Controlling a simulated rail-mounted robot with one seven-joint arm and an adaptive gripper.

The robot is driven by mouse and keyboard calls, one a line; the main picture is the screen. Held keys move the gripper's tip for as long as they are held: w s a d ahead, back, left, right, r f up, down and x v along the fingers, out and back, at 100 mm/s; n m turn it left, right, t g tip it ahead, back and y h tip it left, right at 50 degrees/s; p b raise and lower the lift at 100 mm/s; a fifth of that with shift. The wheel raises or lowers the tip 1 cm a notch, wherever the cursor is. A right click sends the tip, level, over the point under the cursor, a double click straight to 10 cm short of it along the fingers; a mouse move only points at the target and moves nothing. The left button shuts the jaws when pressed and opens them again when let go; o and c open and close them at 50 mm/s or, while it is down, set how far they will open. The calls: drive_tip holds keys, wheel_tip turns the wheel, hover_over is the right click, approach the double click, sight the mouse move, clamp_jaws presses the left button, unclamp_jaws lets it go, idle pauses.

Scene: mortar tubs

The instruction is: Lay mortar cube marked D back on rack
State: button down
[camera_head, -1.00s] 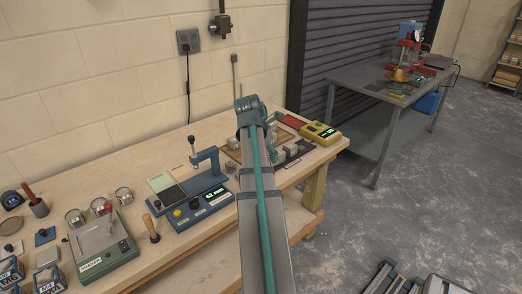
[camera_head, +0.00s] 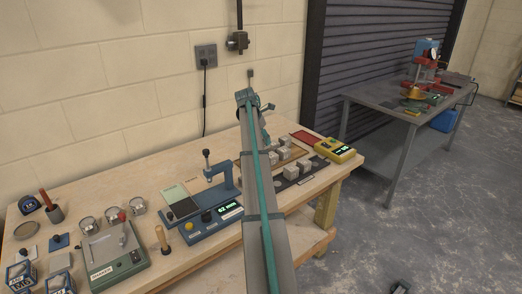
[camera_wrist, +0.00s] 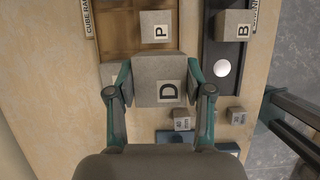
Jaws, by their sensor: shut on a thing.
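My gripper (camera_wrist: 160,82) is shut on the grey mortar cube marked D (camera_wrist: 150,68), with one finger on each side. The D faces the wrist camera. In the wrist view the cube hangs over the near end of the brown cube rack (camera_wrist: 115,38) and the pale bench top. How high it is above them I cannot tell. A cube marked P (camera_wrist: 158,27) sits on the rack, just beyond the held cube. In the head view my gripper (camera_head: 266,123) is partly hidden by my arm, beside the cubes on the bench.
A dark tray (camera_wrist: 233,55) right of the rack holds a cube marked B (camera_wrist: 233,25) and a white round thing (camera_wrist: 222,68). Small marked blocks (camera_wrist: 182,120) stand nearer. A yellow meter (camera_head: 335,150) and a blue gauge stand (camera_head: 215,215) flank this area.

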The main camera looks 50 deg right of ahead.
drive_tip(key=w+d+f+p, duration=0.1)
drive_tip(key=w+d+f, duration=0.2)
drive_tip(key=w+d+f+p, duration=0.1)
drive_tip(key=w+d+f, duration=0.2)
drive_tip(key=shift+w+d+f, duration=0.2)
drive_tip(key=shift+w+f, duration=0.05)
drive_tip(key=shift+w+d+f+p, duration=0.25)
drive_tip(key=shift+f+p, duration=0.05)
drive_tip(key=shift+f, duration=0.15)
drive_tip(key=shift+w+d+f+p, duration=0.25)
drive_tip(key=shift+f, duration=1.75)
drive_tip(key=shift+f, duration=0.1)
drive_tip(key=shift+c, duration=2.2)
unclamp_jaws()
